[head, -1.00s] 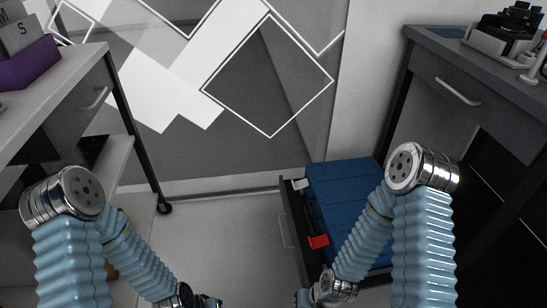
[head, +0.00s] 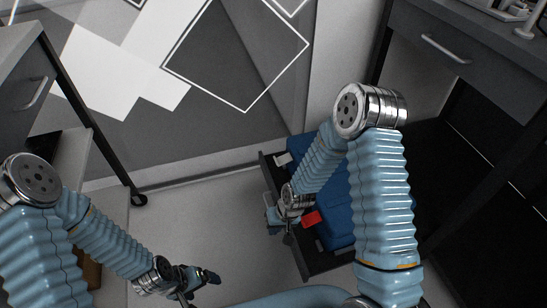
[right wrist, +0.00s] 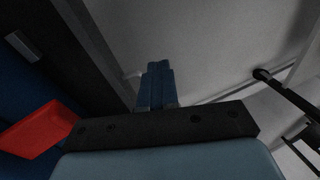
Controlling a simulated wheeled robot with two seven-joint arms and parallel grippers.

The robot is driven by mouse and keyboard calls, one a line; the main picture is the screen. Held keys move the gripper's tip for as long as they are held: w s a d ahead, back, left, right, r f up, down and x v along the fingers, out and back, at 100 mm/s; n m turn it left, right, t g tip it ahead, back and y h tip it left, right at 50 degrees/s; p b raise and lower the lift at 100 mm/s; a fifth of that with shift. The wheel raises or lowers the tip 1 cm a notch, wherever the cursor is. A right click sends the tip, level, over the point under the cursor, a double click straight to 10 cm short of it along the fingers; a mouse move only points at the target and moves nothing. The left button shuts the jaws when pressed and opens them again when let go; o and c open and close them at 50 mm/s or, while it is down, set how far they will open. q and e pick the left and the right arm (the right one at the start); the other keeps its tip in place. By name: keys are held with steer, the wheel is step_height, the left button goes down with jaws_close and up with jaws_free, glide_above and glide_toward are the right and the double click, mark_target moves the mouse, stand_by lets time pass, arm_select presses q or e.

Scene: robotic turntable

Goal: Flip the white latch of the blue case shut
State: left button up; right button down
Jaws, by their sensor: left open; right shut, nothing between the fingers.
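The blue case (head: 338,205) lies in an open dark drawer (head: 309,262) at the lower right. A small white latch (head: 283,158) shows at its far left corner, and a red latch (head: 312,219) on its near left side. I cannot tell how the white latch is turned. My right gripper (head: 272,214) hangs at the drawer's left edge, between the two latches and apart from the white one. In the right wrist view its fingers (right wrist: 157,85) are together and empty; the red latch (right wrist: 36,130) and a pale latch (right wrist: 21,46) are at left. My left gripper (head: 200,282) is open over the floor.
A desk (head: 458,48) with a drawer handle stands above at the right. A grey cabinet (head: 30,95) on casters is at the left. The floor (head: 200,225) between them is clear, with a patterned wall behind.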

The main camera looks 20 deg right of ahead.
steer(key=w+d+r+n+t+h+b, duration=0.1)
steer(key=w+r, duration=0.2)
steer(key=w, duration=0.4)
steer(key=w+d+r+h+b, duration=0.1)
steer(key=w+r, duration=0.2)
steer(key=w, duration=0.4)
arm_select(q)
steer(key=f, duration=0.2)
steer(key=f+b, duration=0.1)
steer(key=f, duration=0.1)
steer(key=shift+w+a, duration=0.15)
steer(key=shift+a, duration=0.25)
arm_select(e)
steer(key=w+d+r+t+h, duration=0.1)
steer(key=w+d+r+h, duration=0.1)
steer(key=w+r, duration=0.6)
step_height(320, 180, up, 5)
steer(key=shift+w+d+f, duration=0.1)
steer(key=shift+w+d, duration=0.25)
steer(key=shift+d, duration=0.05)
steer(key=b, duration=0.1)
glide_toward(283, 158)
steer(key=w+a+f, duration=0.1)
steer(key=a+f, duration=0.3)
arm_select(q)
steer(key=shift+f, duration=0.55)
arm_select(e)
steer(key=shift+w+d+f, duration=0.25)
steer(key=shift+d+f, duration=0.1)
steer(key=shift+f, duration=0.25)
